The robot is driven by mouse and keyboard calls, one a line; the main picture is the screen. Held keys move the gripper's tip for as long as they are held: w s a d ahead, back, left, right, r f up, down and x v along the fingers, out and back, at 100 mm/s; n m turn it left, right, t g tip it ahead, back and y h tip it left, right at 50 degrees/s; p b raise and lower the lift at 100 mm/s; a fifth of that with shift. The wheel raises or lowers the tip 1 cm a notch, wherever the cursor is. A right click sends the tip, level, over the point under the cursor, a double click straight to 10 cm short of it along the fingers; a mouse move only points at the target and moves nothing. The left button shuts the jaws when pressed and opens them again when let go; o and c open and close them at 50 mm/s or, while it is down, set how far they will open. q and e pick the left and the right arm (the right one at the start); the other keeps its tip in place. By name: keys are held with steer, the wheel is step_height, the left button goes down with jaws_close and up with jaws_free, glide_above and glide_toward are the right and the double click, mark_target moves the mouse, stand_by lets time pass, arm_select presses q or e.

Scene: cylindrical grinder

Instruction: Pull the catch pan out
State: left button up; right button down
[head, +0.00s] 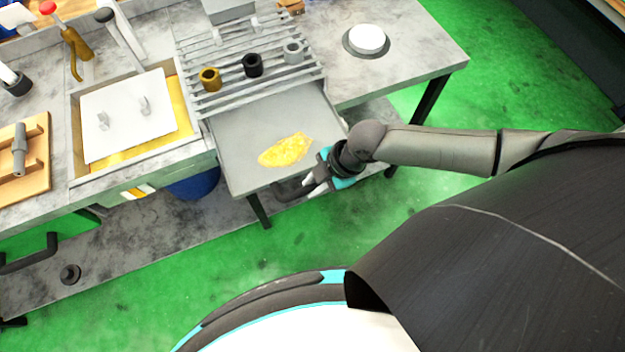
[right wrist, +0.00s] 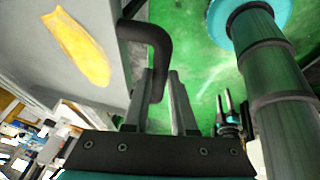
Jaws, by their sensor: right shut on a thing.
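The catch pan (head: 234,148) is a flat grey tray under the slatted rack. Its front part sticks out from beneath the slats, and a yellow patch (head: 286,150) lies on it. A dark curved handle (head: 290,188) is at its front edge; the handle also shows in the right wrist view (right wrist: 157,45) beside the pan (right wrist: 108,45). My right gripper (head: 318,181) is at the pan's front right corner, shut on the handle. Its fingers (right wrist: 168,105) partly hide the grip.
Several small cylinders, including a black one (head: 252,65), stand on the slatted rack (head: 215,97). A white lid (head: 130,115) covers a yellow-lined box to the left. A table leg (head: 258,211) and lower shelf (head: 130,245) are below. Green floor (head: 230,265) is open in front.

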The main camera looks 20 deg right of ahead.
arm_select(q)
steer(key=shift+s, duration=0.45)
arm_select(e)
steer(key=c, duration=0.7)
jaws_free()
steer(key=shift+c, duration=0.2)
arm_select(q)
steer(key=shift+r+p, duration=0.4)
arm_select(e)
steer(key=v, duration=1.5)
steer(key=shift+r, duration=0.15)
steer(key=shift+d, duration=0.1)
